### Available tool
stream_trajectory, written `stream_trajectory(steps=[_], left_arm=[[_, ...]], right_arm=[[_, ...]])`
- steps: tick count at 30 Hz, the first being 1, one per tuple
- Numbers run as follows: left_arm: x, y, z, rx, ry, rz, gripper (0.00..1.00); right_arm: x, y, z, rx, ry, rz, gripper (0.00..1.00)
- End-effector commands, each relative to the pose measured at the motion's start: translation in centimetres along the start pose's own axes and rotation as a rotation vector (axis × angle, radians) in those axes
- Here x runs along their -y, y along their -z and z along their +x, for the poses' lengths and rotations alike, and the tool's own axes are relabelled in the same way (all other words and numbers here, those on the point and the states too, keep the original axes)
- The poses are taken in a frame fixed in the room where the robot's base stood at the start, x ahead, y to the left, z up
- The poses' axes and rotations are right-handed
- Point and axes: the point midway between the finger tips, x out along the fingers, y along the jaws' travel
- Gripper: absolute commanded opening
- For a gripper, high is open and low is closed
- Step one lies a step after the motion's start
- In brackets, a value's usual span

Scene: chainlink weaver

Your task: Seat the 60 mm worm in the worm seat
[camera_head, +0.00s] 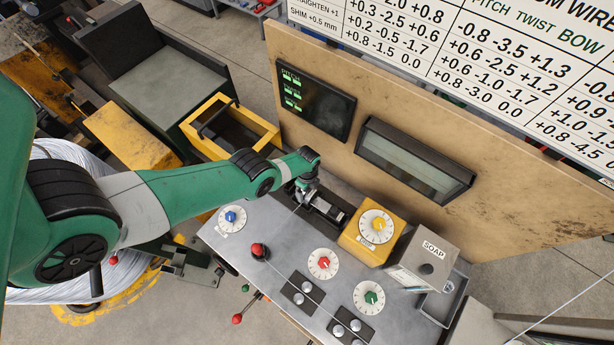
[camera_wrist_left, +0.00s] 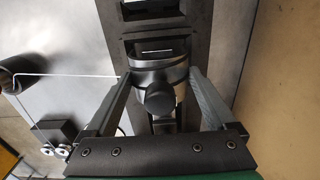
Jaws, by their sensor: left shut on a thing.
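My left gripper (camera_head: 305,192) reaches down from the left over the dark worm seat (camera_head: 328,211) at the back edge of the grey panel. In the left wrist view, the two fingers of the left gripper (camera_wrist_left: 160,78) are closed on the sides of a dark, round metal part with a knob, which I take to be the worm (camera_wrist_left: 158,98). The dark frame of the seat (camera_wrist_left: 126,50) lies just beyond it. I cannot tell whether the worm touches the seat or hangs just above it. The right gripper is not in view.
On the panel (camera_head: 275,225) stand a yellow dial box (camera_head: 362,245), a SOAP box (camera_head: 427,262), a red-knobbed lever (camera_head: 259,251) and several dials. A thin bent wire (camera_wrist_left: 70,75) runs left of the fingers. A tan backboard (camera_head: 420,110) rises behind.

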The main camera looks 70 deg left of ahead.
Motion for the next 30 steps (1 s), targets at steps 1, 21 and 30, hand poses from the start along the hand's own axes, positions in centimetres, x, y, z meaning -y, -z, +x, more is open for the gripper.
stream_trajectory(steps=[1, 21, 30], left_arm=[[0.1, 0.0, 0.0, 0.0, 0.001, 0.0, 0.05], [0.1, 0.0, 0.9, 0.0, 0.001, 0.0, 0.05], [0.1, 0.0, 1.3, 0.0, 0.001, 0.0, 0.05]], right_arm=[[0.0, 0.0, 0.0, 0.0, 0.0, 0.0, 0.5], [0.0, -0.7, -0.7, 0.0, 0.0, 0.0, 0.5], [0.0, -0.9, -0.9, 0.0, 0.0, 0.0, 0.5]])
